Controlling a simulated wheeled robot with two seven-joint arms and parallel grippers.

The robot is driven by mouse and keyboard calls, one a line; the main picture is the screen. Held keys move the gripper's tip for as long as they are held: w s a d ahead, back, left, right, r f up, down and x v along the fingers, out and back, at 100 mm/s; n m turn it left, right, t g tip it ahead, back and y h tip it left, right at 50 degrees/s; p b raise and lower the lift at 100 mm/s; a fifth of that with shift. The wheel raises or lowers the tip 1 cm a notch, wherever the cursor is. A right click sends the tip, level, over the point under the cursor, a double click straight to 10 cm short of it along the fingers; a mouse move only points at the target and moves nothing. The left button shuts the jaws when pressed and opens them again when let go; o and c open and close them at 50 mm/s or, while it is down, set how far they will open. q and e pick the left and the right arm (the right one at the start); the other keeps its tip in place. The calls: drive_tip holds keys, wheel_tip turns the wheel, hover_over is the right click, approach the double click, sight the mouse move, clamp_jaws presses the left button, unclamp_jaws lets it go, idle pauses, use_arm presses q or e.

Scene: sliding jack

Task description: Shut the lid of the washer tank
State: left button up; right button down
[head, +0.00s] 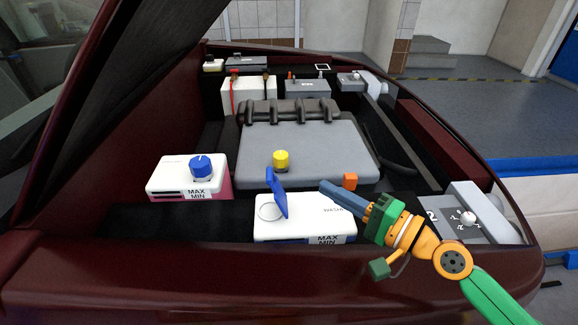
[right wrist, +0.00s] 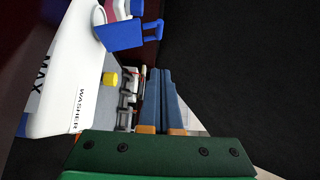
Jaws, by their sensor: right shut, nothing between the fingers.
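The washer tank (head: 300,229) is a white box marked MAX and MIN at the front middle of the engine bay. Its blue lid (head: 277,193) stands open and upright beside the round filler opening (head: 270,211). In the right wrist view, the tank (right wrist: 70,75) is at the left and the lid (right wrist: 130,36) is at the top. My right gripper (head: 324,187) is shut and empty. Its fingertips are right of the lid and apart from it, at about lid height in the picture. The fingers also show in the right wrist view (right wrist: 160,74). My left gripper is out of view.
A second white tank with a blue cap (head: 202,167) stands at the left. The grey engine cover (head: 320,150) with a yellow cap (head: 281,160) lies behind.

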sight(271, 169)
drive_tip(key=w+a+p, duration=0.1)
drive_tip(key=a, duration=0.1)
drive_tip(key=w+a+p, duration=0.1)
drive_tip(key=a+p, duration=0.1)
drive_tip(key=a, duration=0.1)
drive_tip(key=w+a+p, duration=0.1)
drive_tip(key=w+a, duration=0.1)
drive_tip(key=a, duration=0.1)
drive_tip(key=shift+w, duration=0.1)
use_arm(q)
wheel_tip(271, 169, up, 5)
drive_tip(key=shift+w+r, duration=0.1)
use_arm(e)
drive_tip(key=shift+f, duration=0.15)
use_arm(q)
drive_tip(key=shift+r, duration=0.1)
use_arm(e)
drive_tip(key=shift+a, duration=0.15)
